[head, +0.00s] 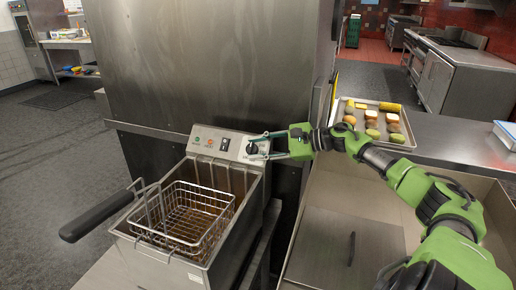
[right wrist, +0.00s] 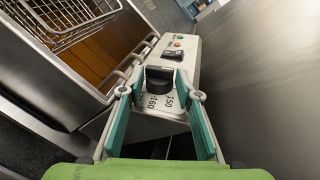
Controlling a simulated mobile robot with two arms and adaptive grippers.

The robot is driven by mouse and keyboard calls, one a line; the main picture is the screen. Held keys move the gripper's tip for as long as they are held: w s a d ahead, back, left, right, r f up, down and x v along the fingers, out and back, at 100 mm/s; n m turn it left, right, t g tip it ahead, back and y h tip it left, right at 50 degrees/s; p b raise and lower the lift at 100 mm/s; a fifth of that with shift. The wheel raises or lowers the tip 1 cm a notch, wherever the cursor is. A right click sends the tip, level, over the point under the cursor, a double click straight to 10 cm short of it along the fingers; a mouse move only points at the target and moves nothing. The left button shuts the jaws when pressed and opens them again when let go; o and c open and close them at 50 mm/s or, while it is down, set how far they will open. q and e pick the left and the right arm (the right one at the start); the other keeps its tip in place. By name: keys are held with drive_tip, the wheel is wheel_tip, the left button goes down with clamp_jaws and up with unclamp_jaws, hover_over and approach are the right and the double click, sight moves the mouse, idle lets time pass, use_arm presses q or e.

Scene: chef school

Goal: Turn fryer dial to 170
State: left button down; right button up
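The fryer dial (right wrist: 159,77) is a black round knob on the light control panel of the fryer (head: 195,262). It also shows in the head view (head: 251,148). In the right wrist view the scale beside it reads 150 and 160; 170 is not readable. My right gripper (right wrist: 159,82) has its green fingers apart, one on each side of the dial. Narrow gaps seem to show between fingertips and knob, but contact is hard to tell. In the head view my right gripper (head: 262,147) reaches the panel from the right. My left gripper is out of view.
A wire basket (head: 190,215) with a black handle (head: 97,214) sits in the fryer. A black switch (right wrist: 173,55) and indicator lights are on the panel. A steel cabinet wall (head: 215,65) stands behind. A tray (head: 382,141) of food lies on the right counter.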

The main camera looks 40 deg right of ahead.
drive_tip(key=c, duration=0.5)
drive_tip(key=shift+o, duration=0.2)
drive_tip(key=shift+s+a+f+m+t+b, duration=0.1)
drive_tip(key=shift+f+m+t+b, duration=0.35)
drive_tip(key=shift+b, duration=0.65)
drive_tip(key=shift+a+m+t+h+b, duration=0.1)
drive_tip(key=shift+m+t+h+b, duration=0.15)
drive_tip(key=shift+t+h+b, duration=0.35)
drive_tip(key=shift+r+m+t+h, duration=0.3)
drive_tip(key=shift+m+t, duration=0.1)
drive_tip(key=shift+t, duration=0.15)
drive_tip(key=o, duration=0.8)
drive_tip(key=shift+c, duration=0.2)
